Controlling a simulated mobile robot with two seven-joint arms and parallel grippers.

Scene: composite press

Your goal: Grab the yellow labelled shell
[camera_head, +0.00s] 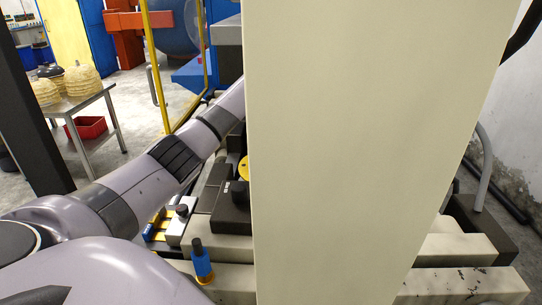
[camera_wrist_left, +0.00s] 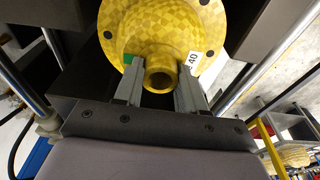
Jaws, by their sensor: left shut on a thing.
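The yellow shell (camera_wrist_left: 165,28) is at the top middle of the left wrist view. It has a checkered woven surface, a round flange with dark holes and a short tubular neck. A white label reading 40 is on its right and a green patch on its left. My left gripper (camera_wrist_left: 160,74) is shut on the shell, one finger on each side of the neck. In the head view my left arm reaches in from the left, and its gripper is hidden behind a cream panel. My right gripper is not in view.
The large cream panel (camera_head: 370,140) blocks the middle of the head view. Dark machine blocks (camera_head: 232,208) and a blue-and-yellow part (camera_head: 202,264) lie below my arm. A table (camera_head: 75,103) with stacked pale shells (camera_head: 82,78) stands at the left. Metal rods flank the shell in the wrist view.

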